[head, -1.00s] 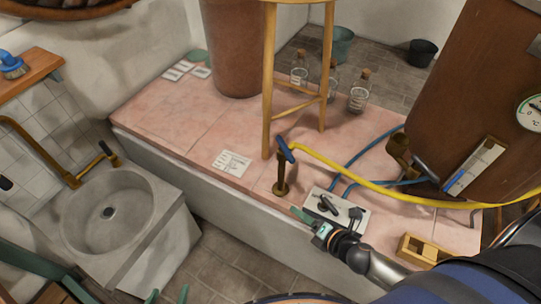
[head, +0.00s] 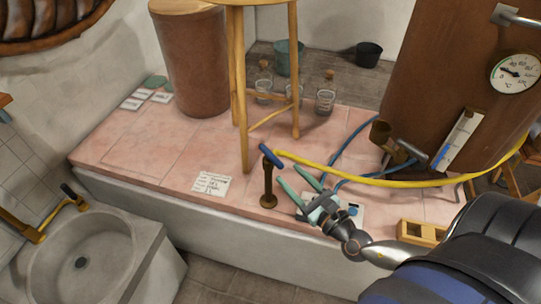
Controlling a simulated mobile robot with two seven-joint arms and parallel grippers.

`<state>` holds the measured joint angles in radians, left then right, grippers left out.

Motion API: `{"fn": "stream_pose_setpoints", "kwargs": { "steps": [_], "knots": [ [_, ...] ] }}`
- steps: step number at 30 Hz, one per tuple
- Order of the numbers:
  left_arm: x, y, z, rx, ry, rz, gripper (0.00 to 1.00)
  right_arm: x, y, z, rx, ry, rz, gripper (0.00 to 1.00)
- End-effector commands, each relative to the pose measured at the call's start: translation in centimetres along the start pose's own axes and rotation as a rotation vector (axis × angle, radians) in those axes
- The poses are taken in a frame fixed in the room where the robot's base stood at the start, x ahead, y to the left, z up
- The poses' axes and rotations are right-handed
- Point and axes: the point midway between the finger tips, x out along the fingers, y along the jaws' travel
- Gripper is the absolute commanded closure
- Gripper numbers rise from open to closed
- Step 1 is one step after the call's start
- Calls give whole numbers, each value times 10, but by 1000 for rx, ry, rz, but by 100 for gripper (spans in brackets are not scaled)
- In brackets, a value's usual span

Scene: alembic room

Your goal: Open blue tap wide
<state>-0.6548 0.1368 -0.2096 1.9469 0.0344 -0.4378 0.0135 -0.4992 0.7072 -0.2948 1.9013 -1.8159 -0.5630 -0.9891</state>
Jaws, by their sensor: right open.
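The blue tap (head: 271,156) is a blue lever handle on top of an upright brown post (head: 268,188) that stands on the pink tiled ledge. The end of the yellow hose shows right beside the handle; I cannot tell whether they are joined. My right gripper (head: 291,178) is open, its two teal fingers spread and pointing up and left. It is just right of the post and a little below the handle, with nothing seen between the fingers. My left gripper is out of view.
A yellow hose (head: 390,183) runs right from near the handle. A wooden stool (head: 240,100) stands behind the tap, with corked bottles (head: 325,98) beyond. A label card (head: 211,183) lies left of the post. A stone sink (head: 110,245) is at the lower left.

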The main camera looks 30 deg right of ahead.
Motion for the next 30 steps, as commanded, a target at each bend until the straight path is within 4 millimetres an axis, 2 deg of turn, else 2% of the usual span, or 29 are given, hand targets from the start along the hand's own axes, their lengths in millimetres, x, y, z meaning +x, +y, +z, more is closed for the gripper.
{"fn": "stream_pose_setpoints", "kwargs": {
  "steps": [9,15,21,29,30],
  "knots": [
    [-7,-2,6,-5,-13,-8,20,57,0,1,3,-1,-1,47],
    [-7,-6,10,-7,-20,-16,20,81,0,0,3,1,0,47],
    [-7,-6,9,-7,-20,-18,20,90,1,-1,4,3,2,47],
    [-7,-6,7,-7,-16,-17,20,91,1,-1,4,3,2,47],
    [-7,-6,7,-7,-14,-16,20,90,1,-1,4,3,2,51]
  ]
}}
